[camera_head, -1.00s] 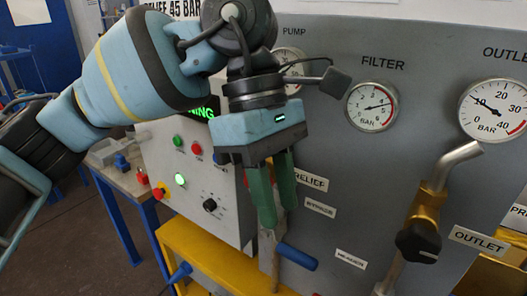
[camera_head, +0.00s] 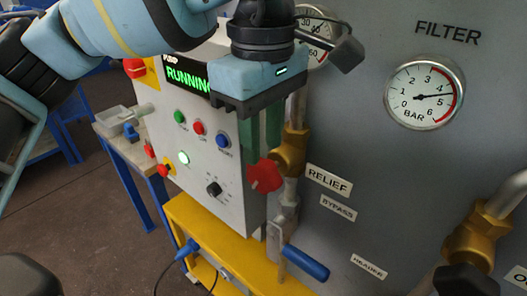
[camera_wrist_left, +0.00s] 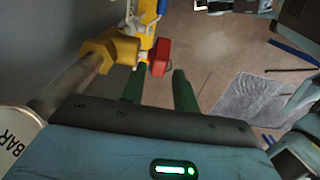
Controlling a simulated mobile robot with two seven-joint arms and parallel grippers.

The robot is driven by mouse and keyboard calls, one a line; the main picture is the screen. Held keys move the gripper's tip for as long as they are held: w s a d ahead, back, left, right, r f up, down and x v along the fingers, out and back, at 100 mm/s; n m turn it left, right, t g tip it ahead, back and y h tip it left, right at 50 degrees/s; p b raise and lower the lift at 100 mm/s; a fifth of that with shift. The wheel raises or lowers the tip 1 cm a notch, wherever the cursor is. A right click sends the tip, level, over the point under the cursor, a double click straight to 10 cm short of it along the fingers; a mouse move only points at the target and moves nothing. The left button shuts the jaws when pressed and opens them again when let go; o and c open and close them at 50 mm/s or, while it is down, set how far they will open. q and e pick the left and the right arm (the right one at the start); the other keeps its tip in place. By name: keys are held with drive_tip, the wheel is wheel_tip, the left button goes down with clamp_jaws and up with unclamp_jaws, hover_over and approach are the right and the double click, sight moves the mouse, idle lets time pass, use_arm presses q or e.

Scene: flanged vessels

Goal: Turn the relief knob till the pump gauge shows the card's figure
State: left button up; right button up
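The red relief knob (camera_head: 264,176) sits on a brass valve (camera_head: 290,155) left of the RELIEF label. My left gripper (camera_head: 260,146) is just above the knob, its green fingers pointing down. In the left wrist view the fingers (camera_wrist_left: 157,76) stand apart with nothing held, and the knob (camera_wrist_left: 160,57) shows just beyond their tips; I cannot tell whether they touch it. The pump gauge (camera_head: 320,32) is partly hidden by my arm and cut by the top edge, so its needle is unreadable. The card is out of view. My right gripper is not in view.
A control box with a lit RUNNING display (camera_head: 187,76) stands left of the knob, above a yellow frame (camera_head: 215,240). A blue-handled lever (camera_head: 305,263) is below the knob. The filter gauge (camera_head: 424,93) and another brass valve (camera_head: 475,240) are at right.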

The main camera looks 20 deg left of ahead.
sight(270, 166)
use_arm(q)
drive_tip(key=shift+f, duration=1.55)
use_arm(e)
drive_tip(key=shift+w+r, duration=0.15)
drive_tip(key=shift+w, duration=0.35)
use_arm(q)
clamp_jaws()
drive_tip(key=shift+s+d+y+p, duration=0.15)
drive_tip(key=shift+d+y+p, duration=0.15)
drive_tip(key=shift+y, duration=0.2)
drive_tip(key=y+p, duration=0.1)
drive_tip(key=d+t+y+p, duration=0.1)
drive_tip(key=y, duration=0.1)
drive_tip(key=shift+s+r+t, duration=0.15)
drive_tip(key=shift+s+t, duration=0.05)
drive_tip(key=shift+t, duration=0.1)
drive_tip(key=shift+f+y+p, duration=0.2)
drive_tip(key=shift+y+p, duration=0.1)
drive_tip(key=shift+p, duration=0.05)
drive_tip(key=shift+w+f, duration=0.1)
drive_tip(key=shift+f, duration=0.05)
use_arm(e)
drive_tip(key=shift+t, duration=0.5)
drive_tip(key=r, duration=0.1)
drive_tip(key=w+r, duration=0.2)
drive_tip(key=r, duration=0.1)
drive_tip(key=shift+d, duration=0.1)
